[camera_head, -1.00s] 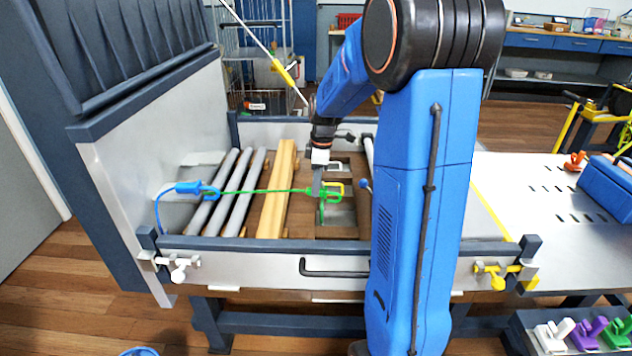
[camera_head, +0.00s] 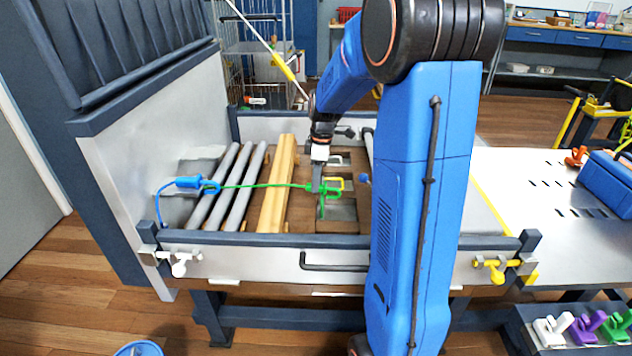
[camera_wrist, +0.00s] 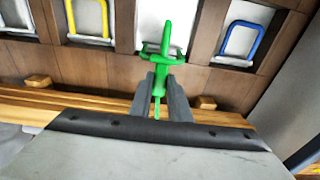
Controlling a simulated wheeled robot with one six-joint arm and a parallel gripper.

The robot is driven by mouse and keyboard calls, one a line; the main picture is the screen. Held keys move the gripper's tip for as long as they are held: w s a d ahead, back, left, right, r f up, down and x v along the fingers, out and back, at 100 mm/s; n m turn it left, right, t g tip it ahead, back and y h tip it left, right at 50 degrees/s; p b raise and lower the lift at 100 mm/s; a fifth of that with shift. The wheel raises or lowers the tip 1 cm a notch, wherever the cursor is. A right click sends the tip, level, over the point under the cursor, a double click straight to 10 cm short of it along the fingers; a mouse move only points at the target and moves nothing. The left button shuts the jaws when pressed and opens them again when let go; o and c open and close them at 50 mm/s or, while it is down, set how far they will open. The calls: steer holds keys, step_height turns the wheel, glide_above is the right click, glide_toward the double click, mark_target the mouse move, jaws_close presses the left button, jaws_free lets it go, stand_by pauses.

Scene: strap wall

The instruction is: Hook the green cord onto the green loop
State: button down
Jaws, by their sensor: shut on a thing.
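The green cord (camera_head: 262,185) runs taut from a blue reel (camera_head: 188,183) on the left, across the grey pipes and wooden beams. Its green hook end (camera_wrist: 160,79) is between the two fingers of my gripper (camera_wrist: 162,84), which is shut on it; my gripper also shows in the head view (camera_head: 318,184). In the wrist view the hook points at the middle pale recess in the wooden bed. Green parts overlap there, and I cannot tell the green loop from the hook or whether they are engaged. In the head view, green also shows below my gripper.
In the wrist view, a yellow loop (camera_wrist: 88,38) stands left of the hook and a blue loop (camera_wrist: 240,40) right of it. Wooden beams (camera_head: 278,185) and grey pipes (camera_head: 235,190) lie left of my gripper. A dark front rail (camera_head: 270,239) edges the bed.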

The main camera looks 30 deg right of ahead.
steer(key=shift+w+a, duration=0.2)
steer(key=shift+a, duration=0.1)
stand_by(0.4)
steer(key=shift+w+a, duration=0.4)
steer(key=shift+a, duration=0.2)
steer(key=shift+w+a, duration=0.25)
steer(key=shift+a, duration=0.15)
steer(key=shift+w+a, duration=0.2)
steer(key=shift+a, duration=0.1)
steer(key=shift+w+a, duration=0.1)
steer(key=shift+a, duration=0.05)
stand_by(0.4)
steer(key=c, duration=1.6)
jaws_free()
